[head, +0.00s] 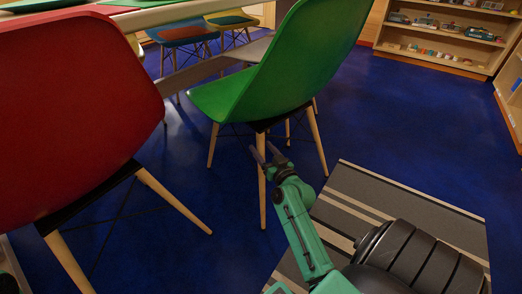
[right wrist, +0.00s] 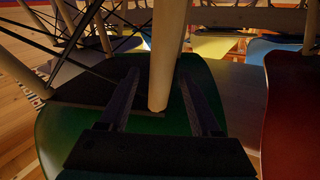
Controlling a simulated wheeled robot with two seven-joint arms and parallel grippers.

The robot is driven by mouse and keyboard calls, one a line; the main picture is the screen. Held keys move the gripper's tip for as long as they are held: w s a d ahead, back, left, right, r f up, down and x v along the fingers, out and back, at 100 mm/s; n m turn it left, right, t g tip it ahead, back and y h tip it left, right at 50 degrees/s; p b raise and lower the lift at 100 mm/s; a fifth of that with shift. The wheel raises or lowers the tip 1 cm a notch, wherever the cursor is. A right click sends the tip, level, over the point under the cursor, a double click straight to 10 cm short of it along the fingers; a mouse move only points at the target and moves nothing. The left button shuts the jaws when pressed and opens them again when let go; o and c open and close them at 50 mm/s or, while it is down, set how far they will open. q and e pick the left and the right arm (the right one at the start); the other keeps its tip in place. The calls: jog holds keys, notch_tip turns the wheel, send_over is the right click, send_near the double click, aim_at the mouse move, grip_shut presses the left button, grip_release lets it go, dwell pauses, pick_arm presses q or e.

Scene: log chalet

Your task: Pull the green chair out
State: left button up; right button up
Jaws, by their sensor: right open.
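The green chair (head: 290,62) stands at the table's near side, with a moulded green seat and back, wooden legs and a black under-frame. My right gripper (head: 265,152) is below its seat at the near leg (head: 262,200). The right wrist view looks at the chair's underside (right wrist: 60,125), which appears inverted. There the open fingers (right wrist: 160,100) lie on either side of a wooden leg (right wrist: 166,55) in the picture. I cannot tell whether they touch it. My left gripper does not show.
A red chair (head: 75,110) stands close on the left. The table (head: 165,15) is behind, with blue and yellow chairs beyond. A striped rug (head: 370,200) lies at the right. Shelves (head: 440,45) stand at the back right; blue floor (head: 400,115) between is clear.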

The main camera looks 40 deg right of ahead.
jog(key=shift+x, duration=0.75)
grip_shut()
dwell(0.9)
